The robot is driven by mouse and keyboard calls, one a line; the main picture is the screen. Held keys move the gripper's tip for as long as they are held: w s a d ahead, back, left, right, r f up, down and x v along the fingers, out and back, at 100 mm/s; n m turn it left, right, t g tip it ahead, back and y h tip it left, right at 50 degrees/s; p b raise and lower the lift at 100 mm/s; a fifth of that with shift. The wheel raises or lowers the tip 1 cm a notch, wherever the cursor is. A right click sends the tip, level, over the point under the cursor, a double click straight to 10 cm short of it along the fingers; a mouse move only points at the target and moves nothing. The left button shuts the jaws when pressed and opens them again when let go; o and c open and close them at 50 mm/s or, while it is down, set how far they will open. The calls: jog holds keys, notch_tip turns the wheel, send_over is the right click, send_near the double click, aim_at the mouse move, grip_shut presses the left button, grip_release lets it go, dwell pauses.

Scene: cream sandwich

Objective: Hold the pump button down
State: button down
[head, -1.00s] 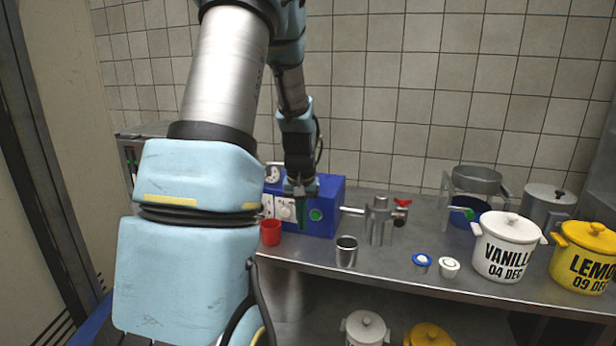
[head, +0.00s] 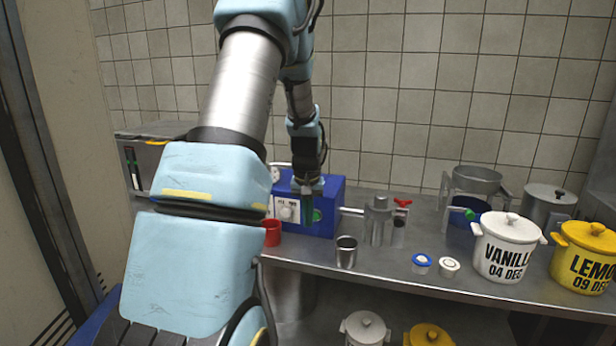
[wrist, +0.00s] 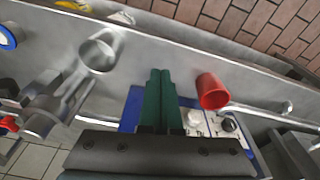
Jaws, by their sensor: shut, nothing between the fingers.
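The blue pump box (head: 332,190) stands on the steel counter against the tiled wall, with dials and a white panel on its front. The round green button (head: 317,215) is on the right part of its front, partly covered by my fingers. My gripper (head: 309,220) has green fingers pressed together, pointing down in front of the box near the button. I cannot tell whether they touch it. In the wrist view the shut fingers (wrist: 160,75) overlap the blue box (wrist: 131,110), and the button is hidden.
A red cup (head: 272,233) stands left of my fingers; a steel cup (head: 346,252) stands to the right in front. A metal pump fitting (head: 379,220) with a red handle is right of the box. Lids and labelled pots stand farther right.

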jog(key=w+d+f, duration=0.2)
jog(key=w+f, duration=0.2)
jog(key=w, duration=0.6)
jog(key=shift+w+d, duration=0.15)
jog(key=shift+d, duration=0.25)
dwell(0.8)
jog(key=shift+s+a, duration=0.25)
jog(key=shift+s, duration=0.55)
jog(key=shift+s+a, duration=0.25)
jog(key=shift+s, duration=0.55)
jog(key=shift+s+a, duration=0.25)
jog(key=shift+s, duration=0.55)
jog(key=s+a+r, duration=0.2)
jog(key=s+r, duration=0.1)
jog(key=s, duration=0.6)
jog(key=s+a+r, duration=0.3)
jog(key=s, duration=0.6)
jog(key=s+a+r, duration=0.2)
jog(key=s+r, duration=0.2)
jog(key=s, duration=0.6)
jog(key=shift+a, duration=0.25)
